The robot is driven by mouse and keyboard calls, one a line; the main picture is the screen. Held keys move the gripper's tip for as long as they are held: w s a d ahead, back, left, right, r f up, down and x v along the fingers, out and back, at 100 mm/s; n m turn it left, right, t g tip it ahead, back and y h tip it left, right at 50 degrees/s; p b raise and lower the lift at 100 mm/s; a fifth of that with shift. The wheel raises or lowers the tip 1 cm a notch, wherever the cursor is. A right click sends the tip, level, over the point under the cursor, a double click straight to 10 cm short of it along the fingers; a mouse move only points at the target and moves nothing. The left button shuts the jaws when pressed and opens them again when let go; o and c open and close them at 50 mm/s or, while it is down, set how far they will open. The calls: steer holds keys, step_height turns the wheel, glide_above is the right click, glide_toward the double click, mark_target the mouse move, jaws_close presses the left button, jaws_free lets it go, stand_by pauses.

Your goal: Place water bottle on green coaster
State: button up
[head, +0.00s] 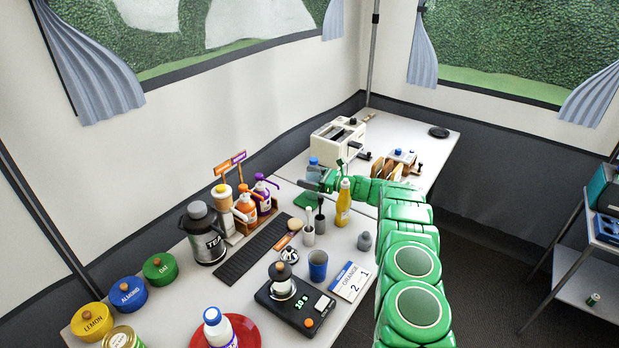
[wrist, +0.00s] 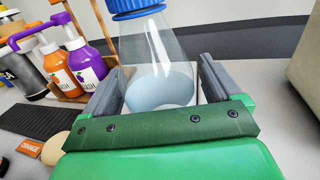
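The water bottle is clear with a blue cap (head: 314,161) and stands at the far part of the near table. In the wrist view the water bottle (wrist: 160,75) fills the space between my fingers, leaning slightly in the picture, with pale water low in it. My gripper (head: 322,181) reaches in from the right at the bottle. Its two grey fingers (wrist: 160,72) are spread wide on either side of the bottle, with thin light strips beside it. The bottle's base is hidden by my gripper. The dark green coaster (head: 304,200) lies flat just in front of the bottle, empty.
A yellow bottle (head: 343,205) stands close to my arm. Dark-handled utensils (head: 320,215) stand near the coaster. A rack with orange and purple pump bottles (head: 247,207) is to the left. A cream toaster (head: 338,139) stands behind. A dark mat (head: 250,250) lies left of centre.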

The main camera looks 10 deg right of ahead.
steer(key=shift+r, duration=0.2)
steer(key=v, duration=0.7)
steer(key=shift+s+d, duration=0.2)
